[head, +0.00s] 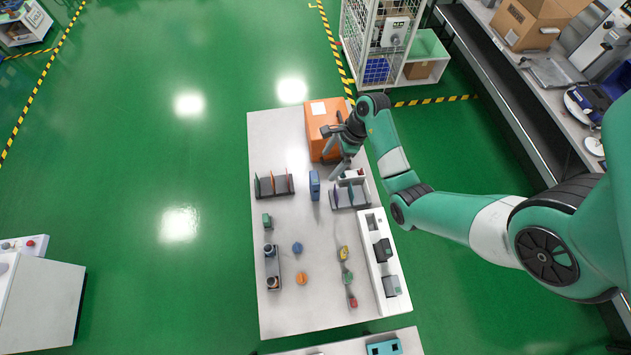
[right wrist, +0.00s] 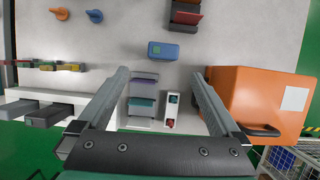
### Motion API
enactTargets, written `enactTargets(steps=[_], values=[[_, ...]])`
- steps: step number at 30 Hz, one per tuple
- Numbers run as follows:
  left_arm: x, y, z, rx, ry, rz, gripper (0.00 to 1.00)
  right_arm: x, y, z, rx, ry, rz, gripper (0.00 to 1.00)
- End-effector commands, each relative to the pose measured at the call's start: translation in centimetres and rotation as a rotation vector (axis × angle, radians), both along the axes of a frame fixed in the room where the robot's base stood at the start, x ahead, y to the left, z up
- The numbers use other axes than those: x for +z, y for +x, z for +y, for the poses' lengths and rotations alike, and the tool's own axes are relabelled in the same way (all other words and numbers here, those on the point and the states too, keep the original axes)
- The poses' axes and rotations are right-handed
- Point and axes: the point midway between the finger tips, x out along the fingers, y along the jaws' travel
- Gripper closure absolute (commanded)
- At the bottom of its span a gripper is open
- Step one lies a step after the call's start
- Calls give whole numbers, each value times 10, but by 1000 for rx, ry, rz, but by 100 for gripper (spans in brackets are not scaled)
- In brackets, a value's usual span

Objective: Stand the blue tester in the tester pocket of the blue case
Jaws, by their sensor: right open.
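A blue boxy item (head: 314,185), which looks like the blue tester, stands on the white table below the orange box. It also shows in the right wrist view (right wrist: 163,51), with a teal patch on it. A light-blue case with dark openings (head: 384,347) is partly cut off at the bottom edge of the head view, on a second table; its pockets are hard to make out. My right gripper (head: 330,154) is open and empty, to the upper right of the blue item. Its spread fingers (right wrist: 160,74) are apart from that item. My left gripper is out of view.
An orange box (head: 322,116) is close to my right gripper. Divider racks (head: 274,184) (head: 349,195) flank the blue item. Several small parts and a long white tray (head: 373,232) are lower on the table.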

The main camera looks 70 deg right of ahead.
Motion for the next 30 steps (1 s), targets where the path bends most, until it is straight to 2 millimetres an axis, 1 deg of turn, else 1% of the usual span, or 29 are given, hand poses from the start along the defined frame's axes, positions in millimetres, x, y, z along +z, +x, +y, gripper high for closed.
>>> enactTargets(steps=[1,2,5,8,12,15,23,28,30], values=[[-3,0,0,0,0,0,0,-3,-5,-6,-21,-1,-1,0],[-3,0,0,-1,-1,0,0,-2,-5,-8,-25,-1,-3,0],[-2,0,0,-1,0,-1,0,-2,-4,-8,-25,-2,-4,0],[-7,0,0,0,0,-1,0,-14,0,-5,-25,0,-3,0],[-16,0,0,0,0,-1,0,-41,9,2,-22,1,-4,0],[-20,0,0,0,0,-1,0,-54,15,4,-23,-1,-6,0],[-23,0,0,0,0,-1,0,-63,20,8,-23,-2,-7,0],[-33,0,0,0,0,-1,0,-87,34,23,-20,-2,-6,0],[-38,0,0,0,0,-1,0,-97,37,24,-23,-3,-6,0]])
